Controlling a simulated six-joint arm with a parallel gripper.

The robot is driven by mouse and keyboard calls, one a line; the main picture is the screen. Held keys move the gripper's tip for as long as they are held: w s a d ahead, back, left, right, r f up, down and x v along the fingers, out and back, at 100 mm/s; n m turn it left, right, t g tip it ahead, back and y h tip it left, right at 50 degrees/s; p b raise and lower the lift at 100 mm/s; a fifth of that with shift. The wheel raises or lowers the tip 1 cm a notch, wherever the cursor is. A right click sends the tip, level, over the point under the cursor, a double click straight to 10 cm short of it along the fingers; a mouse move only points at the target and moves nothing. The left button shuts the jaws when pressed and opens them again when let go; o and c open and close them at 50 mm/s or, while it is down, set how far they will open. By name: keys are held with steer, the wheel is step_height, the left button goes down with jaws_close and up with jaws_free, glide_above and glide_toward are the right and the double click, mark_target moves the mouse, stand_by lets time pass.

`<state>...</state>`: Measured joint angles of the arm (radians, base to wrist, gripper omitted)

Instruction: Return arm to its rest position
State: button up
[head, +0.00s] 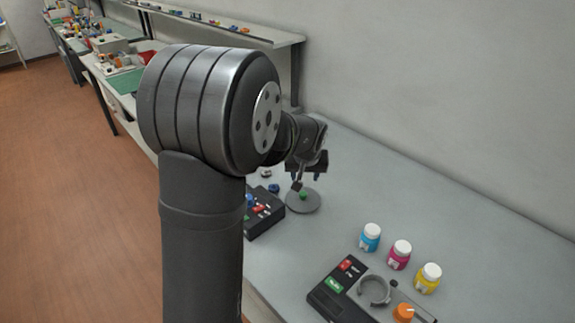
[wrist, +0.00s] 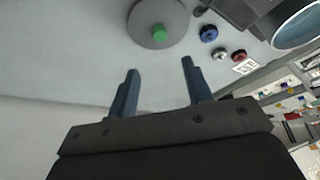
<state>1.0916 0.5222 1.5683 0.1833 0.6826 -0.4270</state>
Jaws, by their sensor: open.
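My gripper (head: 297,187) is in the middle of the head view, above the back part of the grey table (head: 470,235). In the wrist view my gripper (wrist: 158,75) shows two dark fingers spread apart with nothing between them. A round grey disc (head: 303,201) with a green knob (wrist: 159,33) on it is on the table near the fingertips. The fingers look apart from it. My large dark arm links cover much of the left and middle of the head view.
A black box with coloured buttons (head: 264,213) sits left of the disc. Cyan (head: 370,238), magenta (head: 399,255) and yellow (head: 427,278) jars stand nearer the front. A black-and-grey device (head: 335,297) with a ring holder (head: 373,291) and an orange knob (head: 403,313) lies before them. The right side is clear.

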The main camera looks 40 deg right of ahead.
mark_target(303, 193)
steer(key=x, duration=1.2)
steer(key=shift+r, duration=1.65)
